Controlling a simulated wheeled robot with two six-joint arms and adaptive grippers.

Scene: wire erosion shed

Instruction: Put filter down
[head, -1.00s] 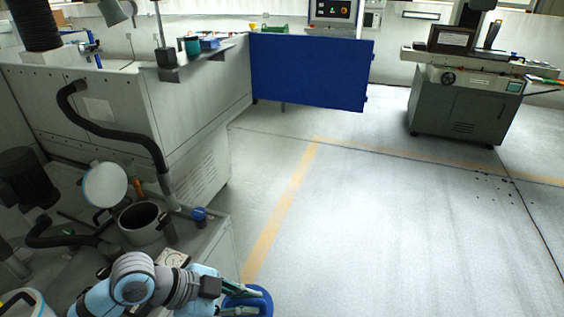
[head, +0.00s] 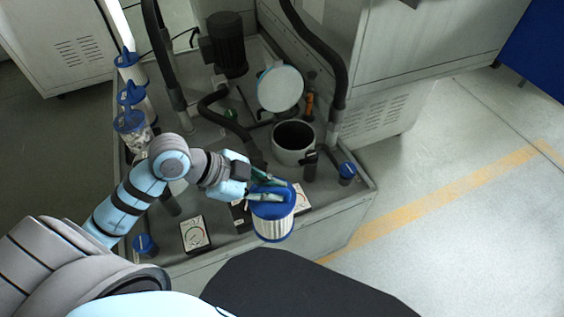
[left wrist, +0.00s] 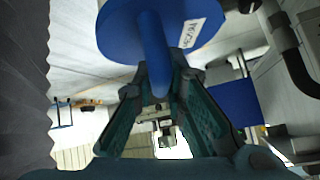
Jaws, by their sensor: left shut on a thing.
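The filter (head: 273,222) has a white pleated body and a blue cap with a handle. My left gripper (head: 268,188) is shut on the filter's blue handle and holds it upright, over the front right edge of the grey tank unit. In the left wrist view the blue cap (left wrist: 170,25) with a white label fills the top, its handle between my left fingers (left wrist: 160,80). An open round canister (head: 293,142) stands behind the filter, its round lid (head: 280,88) tilted up. My right gripper is not in view.
The tank unit's top (head: 228,240) holds gauge panels (head: 194,233), a blue knob (head: 347,172) and black hoses (head: 320,45). Several blue-capped filters (head: 132,92) stand along its left side. A dark motor (head: 227,45) stands at the back. Free floor (head: 450,200) lies to the right.

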